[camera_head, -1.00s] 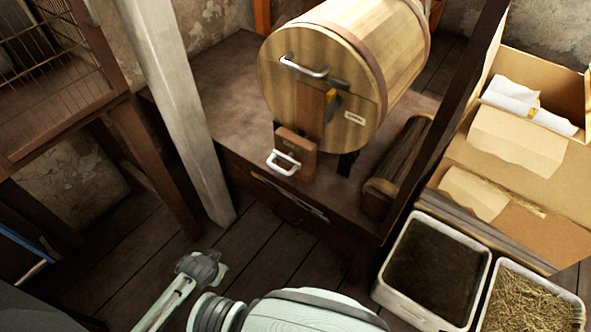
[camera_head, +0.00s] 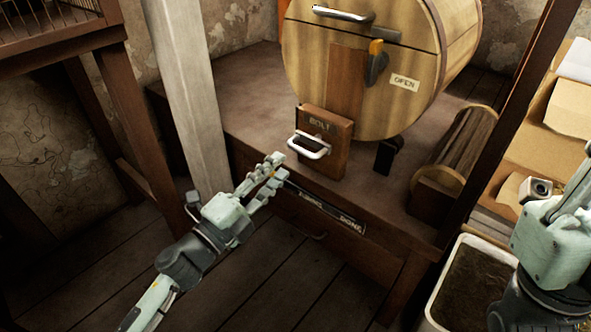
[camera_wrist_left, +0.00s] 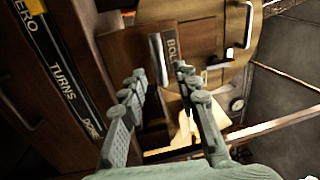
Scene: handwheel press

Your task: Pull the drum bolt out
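The drum bolt (camera_head: 334,158) is a brown wooden block marked BOLT, low on the front of the wooden drum (camera_head: 420,100). Its pale metal handle (camera_head: 310,148) sticks out from the block. My left gripper (camera_head: 274,170) is just left of and below the handle, apart from it. In the left wrist view the gripper (camera_wrist_left: 160,73) has its fingers spread, with the handle (camera_wrist_left: 156,58) ahead between the tips and nothing held. My right gripper (camera_head: 570,195) is at the right edge, partly cut off, so its finger state is unclear.
A pale post (camera_head: 190,95) stands left of the bench (camera_head: 245,90). A dark upright (camera_head: 510,115) stands to the right. A log (camera_head: 455,150) lies beside the drum. A label strip (camera_head: 325,207) is on the bench front. A white bin (camera_head: 440,290) stands lower right.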

